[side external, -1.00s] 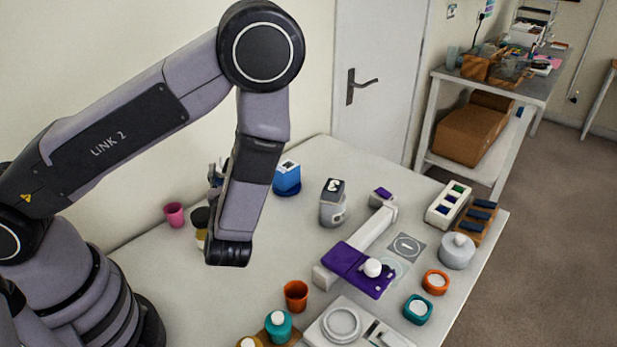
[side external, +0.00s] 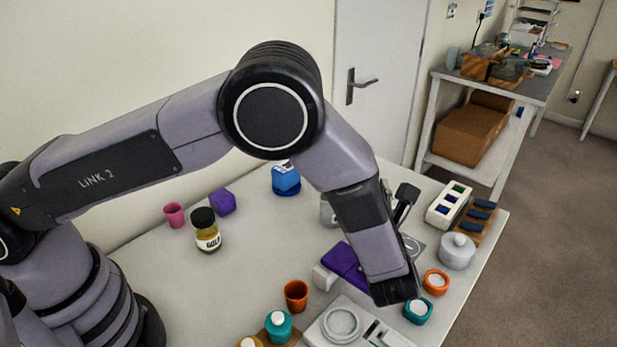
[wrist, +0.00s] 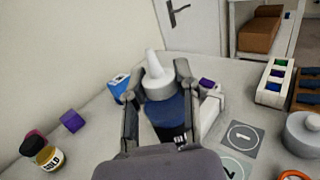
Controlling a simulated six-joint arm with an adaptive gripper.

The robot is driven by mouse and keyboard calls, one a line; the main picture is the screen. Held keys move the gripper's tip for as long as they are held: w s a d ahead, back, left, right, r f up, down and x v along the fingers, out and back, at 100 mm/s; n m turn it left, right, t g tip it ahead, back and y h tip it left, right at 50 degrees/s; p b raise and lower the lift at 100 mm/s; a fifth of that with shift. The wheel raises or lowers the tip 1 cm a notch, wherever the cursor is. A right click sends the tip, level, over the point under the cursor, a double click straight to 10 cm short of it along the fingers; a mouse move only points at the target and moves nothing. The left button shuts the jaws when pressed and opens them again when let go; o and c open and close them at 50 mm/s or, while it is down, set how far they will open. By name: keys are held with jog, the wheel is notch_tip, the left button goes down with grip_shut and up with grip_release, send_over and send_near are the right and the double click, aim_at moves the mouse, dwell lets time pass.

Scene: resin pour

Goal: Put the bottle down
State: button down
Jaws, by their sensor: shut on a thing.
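My gripper (wrist: 158,74) is shut on a bottle with a white cone-shaped cap (wrist: 155,82) and a dark blue body (wrist: 168,112). The bottle stands between the two fingers in the wrist view, and its lower part is hidden by my gripper. In the side view my gripper (side external: 404,202) is over the right part of the table (side external: 250,280), mostly behind my arm, and the bottle is hidden. I cannot tell how far its base is from the table.
The gold-labelled jar (side external: 207,231) and purple block (side external: 222,202) stand at left. A blue container (side external: 286,180) is at the back. A grey lidded pot (side external: 457,251), orange pot (side external: 436,282) and teal pot (side external: 418,310) stand at right. An orange cup (side external: 296,296) is in front.

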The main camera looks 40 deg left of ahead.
jog(key=w+d+f, duration=0.5)
jog(key=w+f, duration=0.5)
jog(key=f, duration=0.2)
jog(key=shift+w, duration=0.3)
jog(key=shift+f, duration=0.15)
jog(key=c, duration=0.8)
grip_release()
